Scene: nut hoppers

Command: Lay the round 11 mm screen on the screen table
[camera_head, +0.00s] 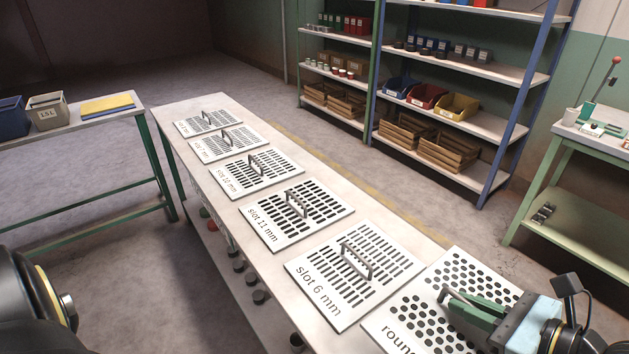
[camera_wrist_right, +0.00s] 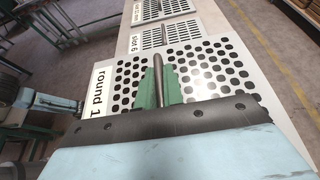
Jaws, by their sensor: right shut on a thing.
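The round screen (camera_head: 425,300) is a white square plate with round holes, at the near right end of a row of screens. Its label starts "round 1" in the wrist view (camera_wrist_right: 101,92); the rest is covered. My right gripper (camera_head: 468,305) is shut on its bar handle (camera_wrist_right: 158,80), green fingers on both sides. The screen is over the near end of the long pale table (camera_head: 290,150); I cannot tell whether it touches the top. My left arm (camera_head: 40,300) shows at the left edge. A pale blue part, probably my left gripper (camera_wrist_right: 58,103), shows in the wrist view, fingers unclear.
The slot 6 mm screen (camera_head: 350,268) lies close beside the round one. Slot 11 mm (camera_head: 295,212) and several more screens with upright handles fill the table beyond. A side table (camera_head: 75,125) with bins stands left, shelves (camera_head: 475,70) behind, a green bench (camera_head: 580,210) right.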

